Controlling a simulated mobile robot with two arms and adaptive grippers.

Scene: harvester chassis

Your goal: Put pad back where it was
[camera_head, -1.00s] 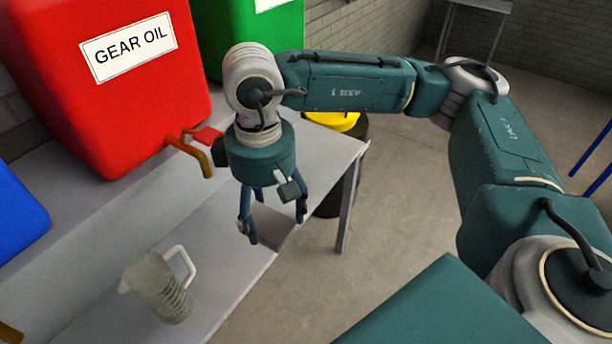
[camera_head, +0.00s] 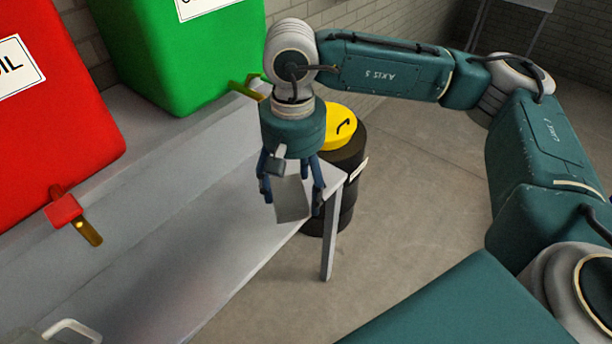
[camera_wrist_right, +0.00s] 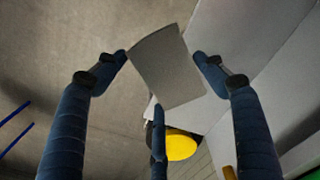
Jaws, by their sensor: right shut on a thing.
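The pad (camera_head: 291,199) is a thin, flat grey sheet. My right gripper (camera_head: 292,203) points downward and is shut on it, near the bench's end in the head view. The pad hangs tilted between the blue fingers. In the right wrist view, the pad (camera_wrist_right: 168,66) lies between the fingertips, with a third finger below it. The grey bench (camera_head: 215,235) is behind and below; I cannot tell the gap between pad and bench. My left gripper is not in view.
A red tank (camera_head: 45,130) and a green tank (camera_head: 185,55) with taps stand on the bench's raised shelf. A black barrel with a yellow top (camera_head: 340,133) stands beyond the bench end. A white handle (camera_head: 70,328) shows at lower left. Floor at right is open.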

